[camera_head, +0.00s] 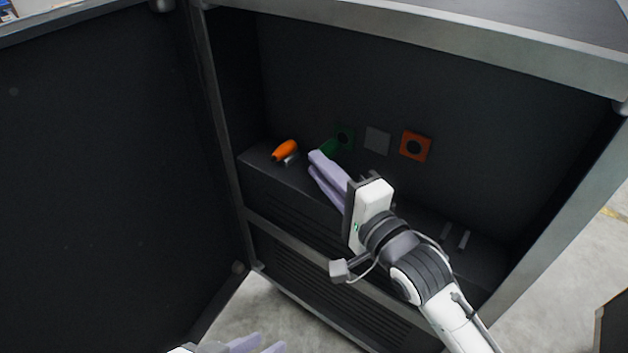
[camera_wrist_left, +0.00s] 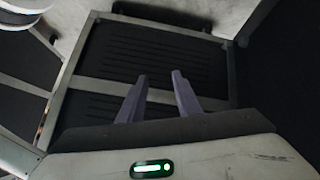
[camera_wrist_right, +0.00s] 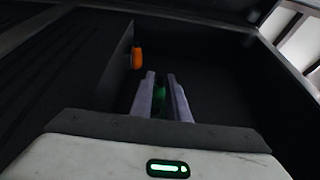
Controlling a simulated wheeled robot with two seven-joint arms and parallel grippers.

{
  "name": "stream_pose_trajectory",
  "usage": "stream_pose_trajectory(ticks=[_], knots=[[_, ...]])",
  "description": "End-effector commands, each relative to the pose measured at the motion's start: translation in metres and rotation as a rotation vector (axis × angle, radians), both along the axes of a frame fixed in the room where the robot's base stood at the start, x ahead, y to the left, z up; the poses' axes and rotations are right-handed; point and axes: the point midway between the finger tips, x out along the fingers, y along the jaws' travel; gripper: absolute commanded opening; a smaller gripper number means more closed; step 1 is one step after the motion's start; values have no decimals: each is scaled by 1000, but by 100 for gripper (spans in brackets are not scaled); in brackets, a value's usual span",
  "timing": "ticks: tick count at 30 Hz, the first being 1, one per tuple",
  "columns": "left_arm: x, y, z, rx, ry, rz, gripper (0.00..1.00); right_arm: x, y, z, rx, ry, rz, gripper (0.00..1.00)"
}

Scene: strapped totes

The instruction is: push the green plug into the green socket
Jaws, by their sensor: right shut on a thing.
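The green plug (camera_head: 328,147) is between the fingertips of my right gripper (camera_head: 316,162), inside the cabinet. In the right wrist view the green plug (camera_wrist_right: 159,97) shows between the two fingers (camera_wrist_right: 161,82). The green socket (camera_head: 345,138) is a green square plate on the cabinet's back wall, just behind and right of the plug. A gap or contact between plug and socket cannot be told. My left gripper (camera_head: 258,345) is at the bottom edge of the head view, outside the cabinet. In the left wrist view its fingers (camera_wrist_left: 160,78) are apart and empty.
An orange plug (camera_head: 285,150) lies on the shelf at the left. A grey plate (camera_head: 377,140) and an orange socket (camera_head: 415,146) are on the back wall, right of the green socket. The open cabinet door (camera_head: 100,180) stands at the left. The shelf's right part holds small grey pieces (camera_head: 463,239).

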Motion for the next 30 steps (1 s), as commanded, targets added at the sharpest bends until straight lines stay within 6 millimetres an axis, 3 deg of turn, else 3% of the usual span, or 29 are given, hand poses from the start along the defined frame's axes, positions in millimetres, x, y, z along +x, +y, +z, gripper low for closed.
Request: stream_pose_trajectory(ticks=[9,30], knots=[[1,-4,7,-23,-21,-1,31,10,-8,1,0,-2,0,0],[0,-5,8,-25,-19,-2,31,10,-8,2,1,-1,-1,0]])
